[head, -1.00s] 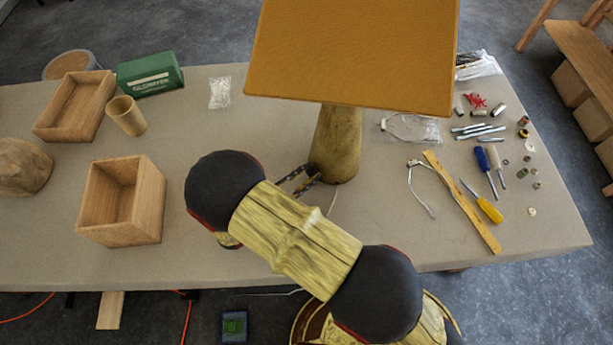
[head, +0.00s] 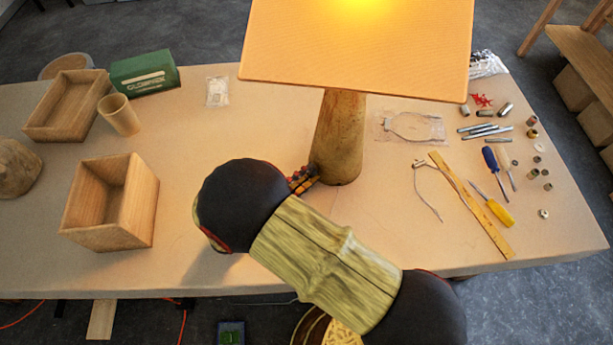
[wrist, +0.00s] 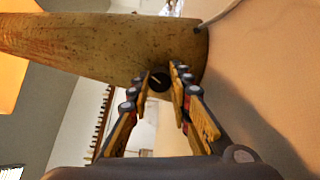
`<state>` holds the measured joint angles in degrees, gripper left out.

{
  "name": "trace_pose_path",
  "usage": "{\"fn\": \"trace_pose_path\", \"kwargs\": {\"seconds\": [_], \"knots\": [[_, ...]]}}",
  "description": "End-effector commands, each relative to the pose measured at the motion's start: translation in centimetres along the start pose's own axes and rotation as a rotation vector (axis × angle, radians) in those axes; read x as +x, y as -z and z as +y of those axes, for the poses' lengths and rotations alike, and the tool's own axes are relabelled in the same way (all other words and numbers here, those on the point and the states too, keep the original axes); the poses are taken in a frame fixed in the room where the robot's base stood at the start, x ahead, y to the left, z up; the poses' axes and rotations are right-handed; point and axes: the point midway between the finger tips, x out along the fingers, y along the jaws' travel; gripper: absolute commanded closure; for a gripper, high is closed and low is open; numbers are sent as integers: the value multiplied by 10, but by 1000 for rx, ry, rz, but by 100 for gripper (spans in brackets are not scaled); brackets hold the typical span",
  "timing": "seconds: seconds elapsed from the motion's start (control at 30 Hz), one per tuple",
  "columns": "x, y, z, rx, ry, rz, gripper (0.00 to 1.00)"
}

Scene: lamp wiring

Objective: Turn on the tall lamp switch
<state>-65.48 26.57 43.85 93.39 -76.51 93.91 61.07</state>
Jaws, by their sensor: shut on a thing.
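The tall lamp has a brown tapered base (head: 340,140) and a wide orange shade (head: 355,45). The shade glows bright yellow at its top centre. In the wrist view the lamp base (wrist: 110,42) lies across the top, with a dark round switch knob (wrist: 158,82) on its side near the bottom end. My gripper (wrist: 158,82) has its fingertips on either side of the knob, shut on it. In the head view my gripper (head: 302,180) is at the lower left of the lamp base; the knob is hidden there.
An open wooden box (head: 110,203) stands left of my arm. A green box (head: 145,73), a wooden cup (head: 120,115) and a wooden tray (head: 68,106) are at the back left. A ruler (head: 472,205), screwdrivers (head: 495,212) and small parts lie at right.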

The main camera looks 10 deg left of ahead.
Motion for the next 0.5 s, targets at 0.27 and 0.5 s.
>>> {"fn": "trace_pose_path", "kwargs": {"seconds": [0.27, 0.5], "knots": [[0, 0, -1, 45, 1, 0, 100], [0, 0, -1, 47, 1, 0, 100]]}}
